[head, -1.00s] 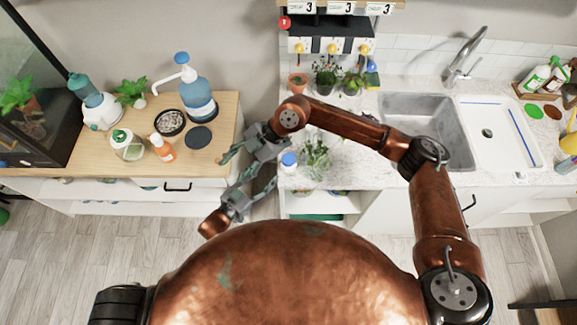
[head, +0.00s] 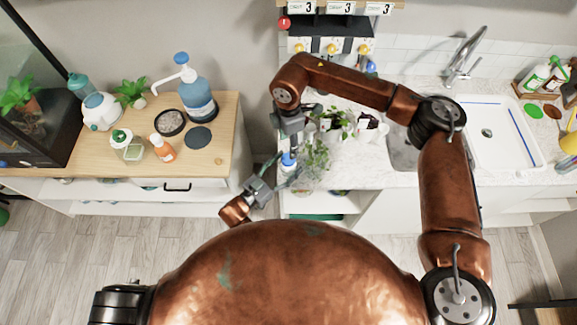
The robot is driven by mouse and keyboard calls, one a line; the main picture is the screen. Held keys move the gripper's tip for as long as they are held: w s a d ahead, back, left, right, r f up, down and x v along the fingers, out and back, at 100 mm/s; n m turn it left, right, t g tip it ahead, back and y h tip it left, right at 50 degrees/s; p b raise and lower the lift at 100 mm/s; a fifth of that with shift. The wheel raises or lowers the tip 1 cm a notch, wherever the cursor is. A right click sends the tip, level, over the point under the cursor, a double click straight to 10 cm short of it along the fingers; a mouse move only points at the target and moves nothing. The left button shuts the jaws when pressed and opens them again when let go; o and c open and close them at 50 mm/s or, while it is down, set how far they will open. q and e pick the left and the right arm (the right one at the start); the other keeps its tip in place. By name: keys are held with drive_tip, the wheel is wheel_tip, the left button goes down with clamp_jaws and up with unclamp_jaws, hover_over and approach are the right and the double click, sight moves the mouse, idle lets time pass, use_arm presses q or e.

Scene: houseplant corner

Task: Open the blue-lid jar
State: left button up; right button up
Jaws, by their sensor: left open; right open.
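The blue-lid jar (head: 288,160) stands near the left end of the sink counter, partly covered by my grippers. My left gripper (head: 279,173) reaches in from the lower left with open fingers beside the jar's lower part. Whether its fingers touch the jar cannot be told. My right gripper (head: 290,134) points down above the lid, its jaws open. The gap between it and the lid is hard to judge.
A leafy plant (head: 315,160) stands just right of the jar. Two potted plants (head: 335,122) (head: 369,126) lie or lean on the counter behind it. The wooden cabinet top (head: 222,135) at left holds bottles and dishes.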

use_arm(q)
drive_tip(key=shift+w+d, duration=0.25)
drive_tip(key=shift+c, duration=0.4)
clamp_jaws()
idle(0.4)
